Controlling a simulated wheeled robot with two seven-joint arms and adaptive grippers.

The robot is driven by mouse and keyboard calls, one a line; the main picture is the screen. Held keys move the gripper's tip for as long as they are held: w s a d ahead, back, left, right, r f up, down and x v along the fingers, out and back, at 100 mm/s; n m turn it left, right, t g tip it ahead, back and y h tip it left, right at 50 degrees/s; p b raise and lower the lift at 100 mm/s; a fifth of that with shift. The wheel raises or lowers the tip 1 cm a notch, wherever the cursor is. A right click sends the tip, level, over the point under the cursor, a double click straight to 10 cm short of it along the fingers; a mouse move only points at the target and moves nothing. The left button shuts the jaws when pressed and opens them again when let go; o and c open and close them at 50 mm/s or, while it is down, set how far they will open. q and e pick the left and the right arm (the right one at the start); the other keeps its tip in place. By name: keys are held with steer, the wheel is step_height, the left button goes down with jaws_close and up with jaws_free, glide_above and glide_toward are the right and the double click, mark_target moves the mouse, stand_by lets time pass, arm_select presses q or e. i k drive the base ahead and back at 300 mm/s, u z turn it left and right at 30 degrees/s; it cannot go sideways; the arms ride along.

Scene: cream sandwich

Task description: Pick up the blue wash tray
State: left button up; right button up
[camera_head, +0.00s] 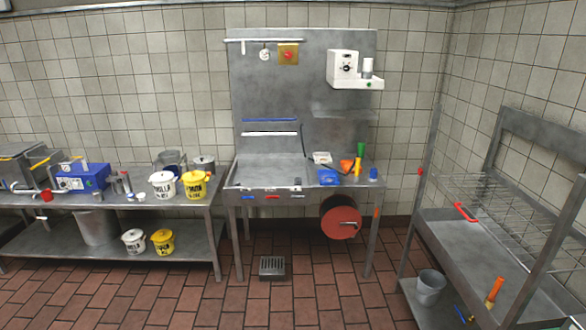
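A small flat blue piece (328,177), which looks like a tray, lies on the right part of the steel sink table (300,172) in the middle of the view. Its exact shape is too small to tell. A larger blue box (84,179) stands on the left steel bench, with dark and yellow parts on or beside it. I cannot tell for certain which of the two is the blue wash tray. Neither of my grippers is in view.
Beside the small blue piece are a white box (322,158), an orange funnel (346,166), a green-and-yellow bottle (360,158) and a blue cup (374,174). A red drum (341,222) is under the table. A wire rack (500,215) stands right. The tiled floor in front is mostly clear.

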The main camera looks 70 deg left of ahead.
mark_target(328, 175)
steer(key=u, duration=2.15)
